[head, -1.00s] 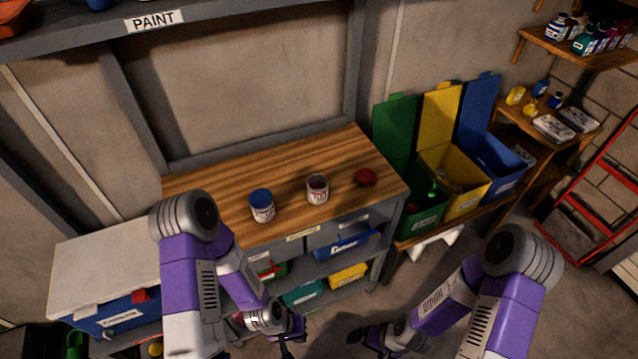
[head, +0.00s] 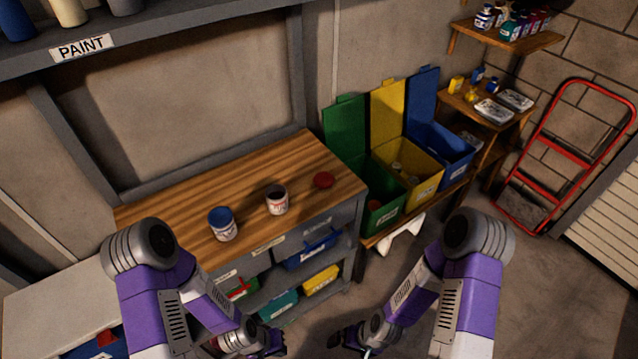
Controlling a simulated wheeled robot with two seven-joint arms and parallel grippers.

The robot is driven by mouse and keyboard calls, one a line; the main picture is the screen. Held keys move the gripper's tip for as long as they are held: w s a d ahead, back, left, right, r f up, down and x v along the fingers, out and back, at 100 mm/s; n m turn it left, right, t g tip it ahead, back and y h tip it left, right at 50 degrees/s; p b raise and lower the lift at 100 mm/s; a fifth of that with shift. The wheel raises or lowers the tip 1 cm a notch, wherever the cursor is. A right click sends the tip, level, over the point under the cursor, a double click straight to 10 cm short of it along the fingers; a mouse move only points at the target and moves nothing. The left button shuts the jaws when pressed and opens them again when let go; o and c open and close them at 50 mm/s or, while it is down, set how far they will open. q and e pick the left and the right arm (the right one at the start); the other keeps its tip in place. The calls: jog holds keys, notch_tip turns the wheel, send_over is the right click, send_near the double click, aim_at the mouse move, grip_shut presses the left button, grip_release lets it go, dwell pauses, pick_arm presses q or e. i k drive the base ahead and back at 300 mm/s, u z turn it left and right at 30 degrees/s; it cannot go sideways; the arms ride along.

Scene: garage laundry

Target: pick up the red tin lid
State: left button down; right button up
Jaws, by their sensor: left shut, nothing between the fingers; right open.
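The red tin lid (head: 324,180) lies flat on the right part of the wooden workbench top (head: 300,155). To its left stands an open white tin (head: 277,200) with red lettering. Further left stands a tin with a blue lid (head: 222,224). My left gripper (head: 275,348) is low at the bottom of the head view, in front of the bench and well apart from the lid; it is shut and empty. My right gripper (head: 338,341) is also low in front of the bench, open and apart from the lid.
Green (head: 385,212), yellow (head: 425,180) and blue (head: 455,155) bins with raised lids stand right of the bench. Drawers and coloured boxes, including a yellow one (head: 321,281), sit under the bench top. A red hand truck (head: 560,150) leans at the far right. Open floor lies at lower right.

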aim_at(322, 179)
jog(key=z, duration=1.6)
jog(key=i, duration=1.15)
jog(key=u, duration=1.8)
